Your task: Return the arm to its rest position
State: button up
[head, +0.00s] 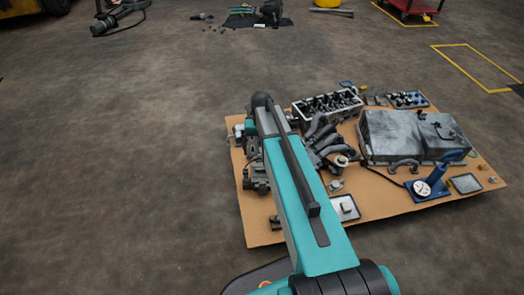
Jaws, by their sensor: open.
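My teal and dark grey arm (300,190) reaches up from the bottom centre of the head view, out over a brown board (400,205) on the floor. Its far end has a dark rounded joint (262,100) above the board's left side. A small teal part of the arm shows just left of that joint. My gripper cannot be made out; the arm hides what is beneath and behind it.
The board carries an engine block (327,105), a large grey casing (410,137), dark pipes (322,140), a blue tool (430,187) and small trays. A red cart (412,8) stands far right. The floor at left is mostly clear.

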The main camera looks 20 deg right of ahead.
dwell(0.5)
jog(key=s+a+n+g+p, duration=0.1)
jog(key=s+a+p, duration=0.3)
jog(key=s+p, duration=0.4)
jog(key=s+a+n+g+p, duration=0.1)
jog(key=s+a+p, duration=0.4)
jog(key=s, duration=1.2)
jog(key=s+a+n+g+p, duration=0.1)
jog(key=s+a+g+p, duration=0.2)
jog(key=s+p, duration=0.9)
jog(key=shift+s+a+r+n, duration=0.45)
jog(key=shift+s+a, duration=0.1)
jog(key=shift+a, duration=0.4)
